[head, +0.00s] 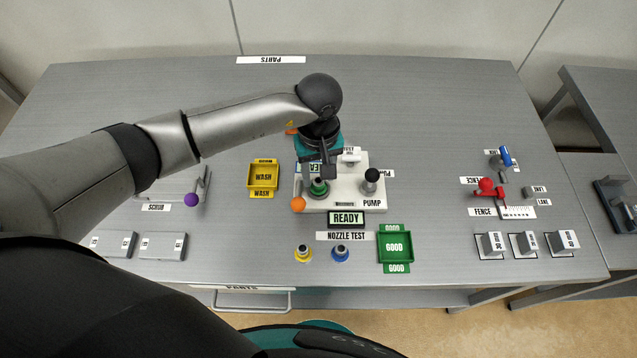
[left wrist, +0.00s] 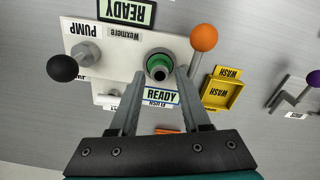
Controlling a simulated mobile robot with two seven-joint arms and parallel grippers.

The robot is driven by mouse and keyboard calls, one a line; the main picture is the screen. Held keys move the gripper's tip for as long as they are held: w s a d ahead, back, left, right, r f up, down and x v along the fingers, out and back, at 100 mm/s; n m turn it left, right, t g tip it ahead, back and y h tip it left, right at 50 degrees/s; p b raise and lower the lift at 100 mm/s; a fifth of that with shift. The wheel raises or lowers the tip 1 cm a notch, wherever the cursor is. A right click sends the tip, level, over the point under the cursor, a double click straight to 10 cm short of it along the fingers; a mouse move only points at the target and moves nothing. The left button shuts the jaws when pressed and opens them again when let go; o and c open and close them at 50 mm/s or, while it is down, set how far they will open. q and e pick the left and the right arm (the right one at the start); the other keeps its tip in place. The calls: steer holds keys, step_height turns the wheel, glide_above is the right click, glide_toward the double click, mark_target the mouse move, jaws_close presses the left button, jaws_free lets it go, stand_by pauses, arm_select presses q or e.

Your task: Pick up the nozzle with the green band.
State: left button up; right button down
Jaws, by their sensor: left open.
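The nozzle with the green band (head: 318,187) stands in a socket on the white pump stand (head: 343,198). In the left wrist view the nozzle (left wrist: 158,66) shows end-on as a dark opening with a green ring around it. My left gripper (head: 325,172) reaches down over the stand from above. In the left wrist view my left gripper (left wrist: 160,74) is open, with one fingertip on each side of the nozzle. I cannot tell whether the fingers touch it. My right gripper is not in view.
An orange-knobbed lever (head: 298,204) and a black-knobbed pump lever (head: 372,176) flank the nozzle. A yellow-band nozzle (head: 303,253) and blue-band nozzle (head: 340,253) stand in front. A yellow WASH tray (head: 263,190) is left; a green GOOD tray (head: 395,264) is front right.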

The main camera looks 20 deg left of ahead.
arm_select(q)
steer(key=shift+f, duration=1.35)
steer(key=shift+c, duration=0.4)
jaws_close()
